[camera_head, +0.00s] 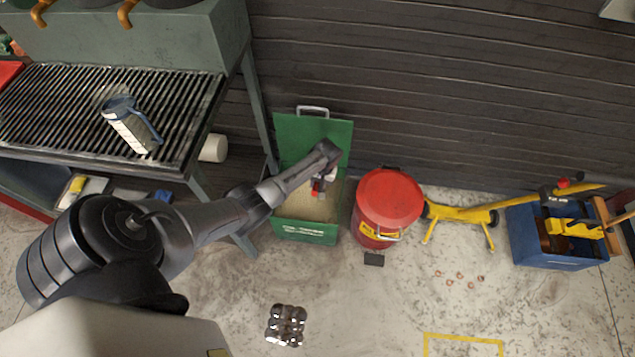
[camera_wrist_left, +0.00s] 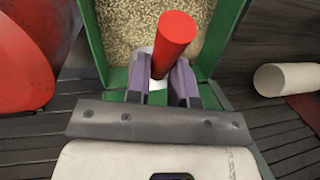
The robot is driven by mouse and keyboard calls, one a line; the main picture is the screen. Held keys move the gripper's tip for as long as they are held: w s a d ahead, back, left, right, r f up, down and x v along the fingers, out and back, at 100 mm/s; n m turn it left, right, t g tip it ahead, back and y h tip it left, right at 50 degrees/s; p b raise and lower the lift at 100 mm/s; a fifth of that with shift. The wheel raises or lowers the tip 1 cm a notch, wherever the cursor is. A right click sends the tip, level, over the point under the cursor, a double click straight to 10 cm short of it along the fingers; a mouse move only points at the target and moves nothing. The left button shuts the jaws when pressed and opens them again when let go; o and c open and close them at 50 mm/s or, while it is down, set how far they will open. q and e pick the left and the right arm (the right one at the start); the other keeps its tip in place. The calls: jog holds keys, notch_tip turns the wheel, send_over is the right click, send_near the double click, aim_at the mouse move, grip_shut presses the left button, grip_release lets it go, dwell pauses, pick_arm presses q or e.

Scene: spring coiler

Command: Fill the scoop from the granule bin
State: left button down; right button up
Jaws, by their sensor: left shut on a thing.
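The green granule bin (camera_head: 305,232) stands on the floor against the dark wall with its lid raised. Tan granules (camera_head: 300,208) cover its inside, and they also show in the left wrist view (camera_wrist_left: 120,28). My left gripper (camera_head: 323,180) is over the bin opening. In the left wrist view its purple fingers (camera_wrist_left: 163,86) are shut on the red handle (camera_wrist_left: 176,38) of what appears to be the scoop. A white part shows behind the handle between the fingers. The scoop's bowl is hidden, so I cannot tell whether it touches or holds granules.
A red drum (camera_head: 390,202) stands close to the bin's right. A slatted bench (camera_head: 190,95) with a blue-handled jug (camera_head: 130,122) is at left. A white roll (camera_head: 213,148) lies by the bench leg.

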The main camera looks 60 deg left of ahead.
pick_arm(q)
jog(key=w+b+x, duration=0.3)
jog(key=b+x, duration=1)
jog(key=x, duration=0.2)
jog(key=shift+d+f, duration=0.4)
jog(key=shift+f, duration=0.35)
pick_arm(e)
notch_tip(320, 180, down, 14)
pick_arm(q)
jog(key=shift+f, duration=0.15)
jog(key=s+p+v, duration=0.1)
jog(key=p+v, duration=0.7)
jog(key=p, duration=0.1)
jog(key=s+p+v, duration=0.1)
jog(key=p+v, duration=0.4)
jog(key=shift+s+a+r, duration=0.3)
jog(key=shift+a+r, duration=0.05)
pick_arm(e)
notch_tip(320, 180, up, 14)
jog(key=shift+d+r, duration=0.15)
